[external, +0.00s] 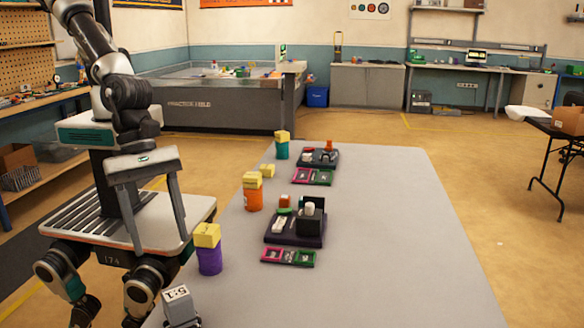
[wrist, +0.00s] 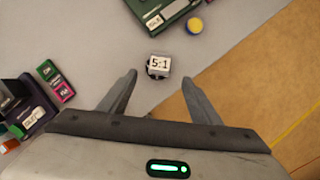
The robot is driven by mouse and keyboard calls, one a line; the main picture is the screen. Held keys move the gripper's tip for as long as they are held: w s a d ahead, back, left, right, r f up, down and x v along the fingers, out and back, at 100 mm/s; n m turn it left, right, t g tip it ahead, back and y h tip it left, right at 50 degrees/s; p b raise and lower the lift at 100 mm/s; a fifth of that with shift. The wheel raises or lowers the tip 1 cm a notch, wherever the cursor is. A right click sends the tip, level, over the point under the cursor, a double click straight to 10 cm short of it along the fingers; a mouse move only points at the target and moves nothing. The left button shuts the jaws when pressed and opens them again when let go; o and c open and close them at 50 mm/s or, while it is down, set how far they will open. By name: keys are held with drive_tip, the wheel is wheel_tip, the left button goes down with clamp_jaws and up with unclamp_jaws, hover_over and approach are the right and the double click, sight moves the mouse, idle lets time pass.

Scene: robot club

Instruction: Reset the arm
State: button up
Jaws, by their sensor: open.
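My arm rises from my base at the left of the external view. It is folded, with my gripper (external: 160,244) hanging down at the table's left edge. The two grey fingers are spread apart with nothing between them. In the wrist view my gripper (wrist: 158,77) is also open. A small grey block labelled 5:1 (wrist: 159,66) shows beyond the fingertips there, apart from them.
The grey table (external: 390,240) holds dark trays (external: 283,239) with small items, a purple cylinder with a yellow top (external: 209,255), an orange one (external: 253,195) and a teal one (external: 282,148). A grey labelled block (external: 179,306) is near the front. The table's right side is clear.

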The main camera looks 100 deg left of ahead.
drive_tip(key=w+a+r+m+h+b, duration=0.1)
drive_tip(key=a+r+m, duration=0.4)
drive_tip(key=a, duration=0.4)
drive_tip(key=w+a+r+m+t+b, duration=0.1)
drive_tip(key=a+r+m, duration=0.3)
drive_tip(key=a+r, duration=0.4)
drive_tip(key=w+a+r+m+h+b, duration=0.1)
drive_tip(key=a+r+m, duration=0.35)
drive_tip(key=a, duration=0.55)
drive_tip(key=s+a+r+m+y+p, duration=0.1)
drive_tip(key=s+a+r+m+y, duration=0.1)
drive_tip(key=s+a+r+m, duration=0.3)
drive_tip(key=s+a+r+m+t+y+p, duration=0.1)
drive_tip(key=s+a+r+m+y+p, duration=0.1)
drive_tip(key=s+a+r+m, duration=0.3)
drive_tip(key=s+a+m, duration=0.3)
drive_tip(key=s+a, duration=0.4)
drive_tip(key=a, duration=0.1)
drive_tip(key=shift+r+t+y, duration=0.2)
drive_tip(key=shift+t+y, duration=0.1)
drive_tip(key=shift+y, duration=0.1)
